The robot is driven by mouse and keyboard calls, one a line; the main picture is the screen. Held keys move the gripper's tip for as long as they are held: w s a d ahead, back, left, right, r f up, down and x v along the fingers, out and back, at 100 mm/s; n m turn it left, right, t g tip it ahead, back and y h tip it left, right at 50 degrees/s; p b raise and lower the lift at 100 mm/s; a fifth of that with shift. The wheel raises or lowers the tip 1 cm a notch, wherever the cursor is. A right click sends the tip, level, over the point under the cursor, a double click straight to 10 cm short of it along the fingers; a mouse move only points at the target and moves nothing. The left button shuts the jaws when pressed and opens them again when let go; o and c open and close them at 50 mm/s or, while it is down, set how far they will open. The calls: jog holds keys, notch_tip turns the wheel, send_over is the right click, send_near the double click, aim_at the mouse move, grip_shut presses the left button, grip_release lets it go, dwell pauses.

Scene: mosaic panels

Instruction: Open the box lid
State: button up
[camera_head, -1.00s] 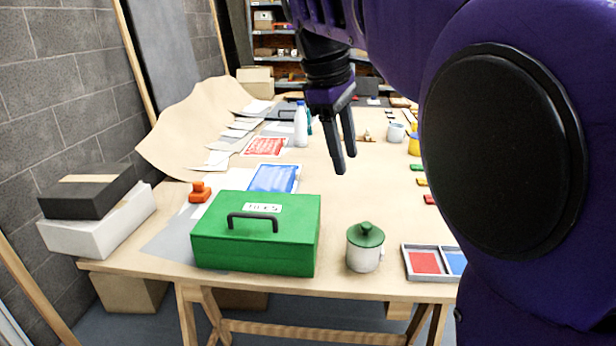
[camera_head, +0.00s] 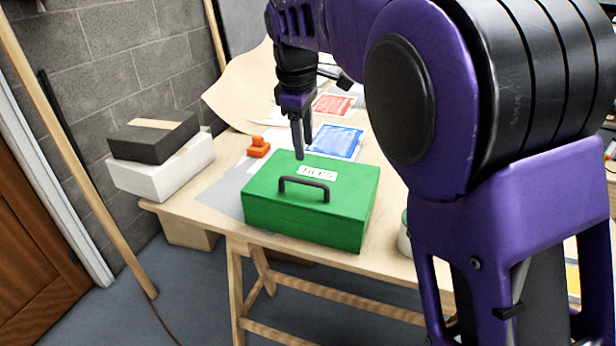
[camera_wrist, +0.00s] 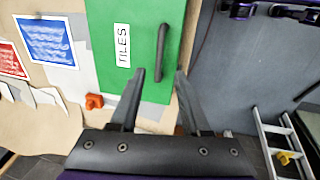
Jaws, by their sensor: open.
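The green box (camera_head: 318,218) stands near the front edge of the wooden table, its lid closed. A black handle (camera_head: 304,188) and a white label are on top of the lid. In the wrist view the lid (camera_wrist: 143,60) lies beyond the fingers, with the handle (camera_wrist: 162,50) and the label reading TILES. My gripper (camera_head: 299,140) is above the back of the box, fingers pointing down, apart from the handle. In the wrist view my gripper (camera_wrist: 158,80) is open with nothing between its fingers.
An orange object (camera_head: 258,147) sits behind the box, near blue (camera_head: 338,141) and red (camera_head: 333,104) packets. A black box (camera_head: 153,136) lies on a white box (camera_head: 165,172) at the left. A pale pot (camera_head: 404,238) stands right of the box, partly hidden by my arm.

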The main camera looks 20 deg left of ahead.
aim_at(308, 181)
jog(key=f, duration=0.3)
jog(key=w+f, duration=0.1)
jog(key=f, duration=0.2)
jog(key=w+f+b, duration=0.1)
jog(key=f, duration=0.2)
jog(key=shift+d+f, duration=0.1)
jog(key=shift+f, duration=0.2)
jog(key=shift+c, duration=0.4)
grip_shut()
dwell(0.5)
